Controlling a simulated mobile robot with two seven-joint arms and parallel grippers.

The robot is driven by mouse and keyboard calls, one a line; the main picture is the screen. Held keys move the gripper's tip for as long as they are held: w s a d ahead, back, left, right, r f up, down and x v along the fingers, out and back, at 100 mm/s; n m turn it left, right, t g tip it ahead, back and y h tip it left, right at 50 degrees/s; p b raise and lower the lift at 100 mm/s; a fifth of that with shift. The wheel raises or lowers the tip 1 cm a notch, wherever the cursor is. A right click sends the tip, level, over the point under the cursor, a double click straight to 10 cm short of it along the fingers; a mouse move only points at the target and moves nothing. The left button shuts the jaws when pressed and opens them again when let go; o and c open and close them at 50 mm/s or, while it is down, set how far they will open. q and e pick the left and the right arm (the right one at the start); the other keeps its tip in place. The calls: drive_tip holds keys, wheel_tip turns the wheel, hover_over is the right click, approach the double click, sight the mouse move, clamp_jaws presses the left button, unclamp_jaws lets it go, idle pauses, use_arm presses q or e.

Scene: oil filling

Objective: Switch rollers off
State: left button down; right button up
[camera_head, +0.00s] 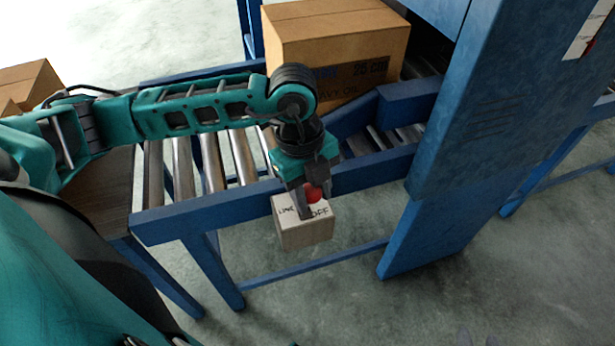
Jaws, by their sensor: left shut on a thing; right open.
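A pale switch box (304,232) is mounted on the near side rail of the roller conveyor. Its top carries the lettering "LINE" at left and "OFF" at right. A red knob (313,194) shows above the box, towards the OFF side. My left gripper (306,206) reaches over the rollers (212,160) from the left and points down onto the box. Its fingers are shut on the red knob and partly hide it and the lettering.
A large cardboard carton (335,50) stands on the far part of the conveyor, by a blue machine housing (490,110). More cartons (28,82) are at the left, by a dark wooden surface (100,195). The grey floor (340,300) in front is clear.

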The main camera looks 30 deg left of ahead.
use_arm(q)
drive_tip(key=shift+s+d+f, duration=0.3)
drive_tip(key=shift+s, duration=0.1)
drive_tip(key=c, duration=0.7)
unclamp_jaws()
use_arm(e)
drive_tip(key=shift+a, duration=0.1)
use_arm(q)
drive_tip(key=shift+w+r, duration=0.1)
drive_tip(key=shift+r, duration=0.05)
drive_tip(key=shift+a+r, duration=0.1)
drive_tip(key=shift+r, duration=0.3)
wheel_tip(320, 180, up, 12)
drive_tip(key=a+p, duration=0.1)
drive_tip(key=a, duration=0.1)
drive_tip(key=shift+f+p, duration=0.15)
drive_tip(key=shift+p, duration=0.15)
use_arm(e)
drive_tip(key=shift+s+d+r, duration=0.2)
drive_tip(key=shift+d+r, duration=0.15)
drive_tip(key=shift+d, duration=0.05)
use_arm(q)
drive_tip(key=shift+w, duration=0.1)
